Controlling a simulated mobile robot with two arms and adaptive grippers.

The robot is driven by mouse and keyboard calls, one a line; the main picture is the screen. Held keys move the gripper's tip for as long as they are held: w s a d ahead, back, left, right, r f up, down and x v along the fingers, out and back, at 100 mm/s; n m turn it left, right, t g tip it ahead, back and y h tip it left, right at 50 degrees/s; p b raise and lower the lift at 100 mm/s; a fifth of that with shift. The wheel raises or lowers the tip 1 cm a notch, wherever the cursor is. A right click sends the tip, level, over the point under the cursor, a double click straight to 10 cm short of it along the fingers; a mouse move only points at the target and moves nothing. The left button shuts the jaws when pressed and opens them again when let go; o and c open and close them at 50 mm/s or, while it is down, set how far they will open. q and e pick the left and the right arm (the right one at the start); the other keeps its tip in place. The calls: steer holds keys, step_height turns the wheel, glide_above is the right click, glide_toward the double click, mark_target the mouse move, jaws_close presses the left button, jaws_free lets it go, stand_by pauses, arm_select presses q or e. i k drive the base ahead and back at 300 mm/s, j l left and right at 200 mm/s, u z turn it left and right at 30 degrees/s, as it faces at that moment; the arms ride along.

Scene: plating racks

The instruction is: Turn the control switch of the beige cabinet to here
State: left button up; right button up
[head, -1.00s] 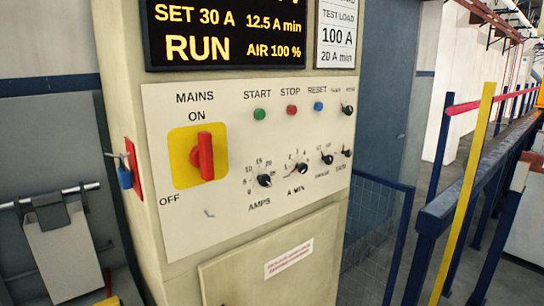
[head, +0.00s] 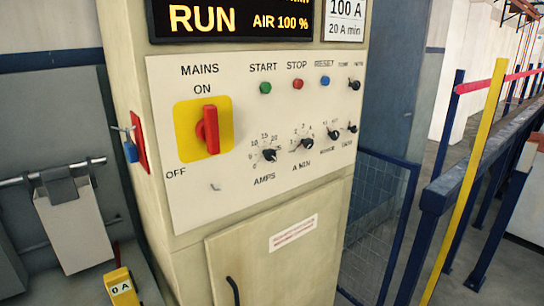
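The beige cabinet (head: 190,263) stands in the middle of the head view, with a pale control panel (head: 215,215) on its front. The red mains switch (head: 210,130) sits on a yellow plate (head: 184,128), its handle upright, toward ON. Several small black knobs, including the AMPS knob (head: 270,155) and the A MIN knob (head: 306,144), sit to its right. Green (head: 265,88), red (head: 297,85) and blue (head: 325,80) buttons are above them. The display (head: 236,18) reads RUN and AIR 100 %. Neither of my grippers is in view.
A blue padlock (head: 131,152) hangs on a red plate on the cabinet's left side. A yellow box (head: 121,290) is at the lower left. A blue rail (head: 440,192) and yellow post (head: 470,165) stand at the right. A cabinet door (head: 300,262) is closed below the panel.

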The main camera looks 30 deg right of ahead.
mark_target(356, 85)
steer(key=z, duration=1.55)
